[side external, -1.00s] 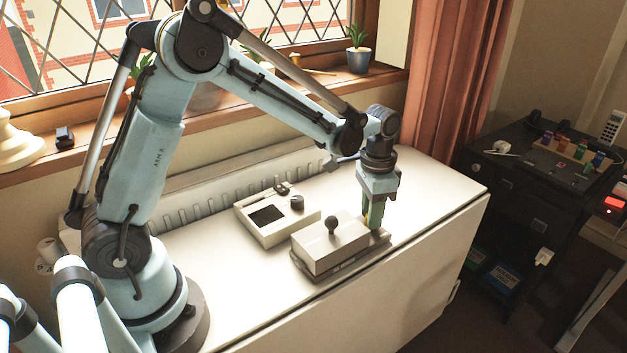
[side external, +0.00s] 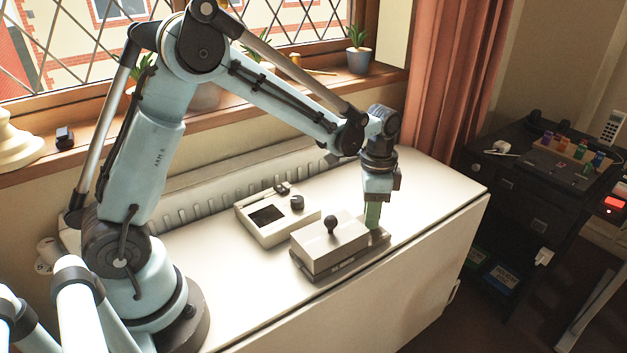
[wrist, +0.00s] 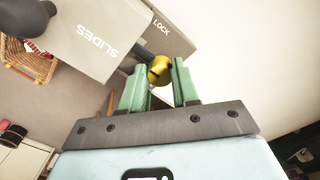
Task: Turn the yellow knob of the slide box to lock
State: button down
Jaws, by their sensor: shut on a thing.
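The slide box (side external: 322,250) is a pale box with a dark ball handle on top. It sits on a grey base near the desk's front edge. The wrist view shows "SLIDES" on the box (wrist: 85,55) and "LOCK" on the grey base (wrist: 172,38). The yellow knob (wrist: 160,70) is between the green fingertips of my gripper (wrist: 160,82), which is shut on it. In the side view my gripper (side external: 373,220) points down at the right end of the box and hides the knob. I cannot tell the knob's exact angle.
A pale device with a dark screen and a black knob (side external: 297,203) stands behind the box on the white desk (side external: 440,190). The desk is clear to the right. A dark cabinet (side external: 515,190) with small items stands farther right. A window sill with plants runs behind.

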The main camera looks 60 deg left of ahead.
jog(key=c, duration=1.1)
grip_release()
notch_tip(320, 180, up, 12)
jog(key=shift+a, duration=0.1)
jog(key=s+a+f+n+t, duration=0.1)
jog(key=s+n+t, duration=0.6)
jog(key=s, duration=0.7)
jog(key=shift+s+a+f+n, duration=0.15)
jog(key=shift+a+f+n, duration=0.05)
jog(key=shift+a+n, duration=0.2)
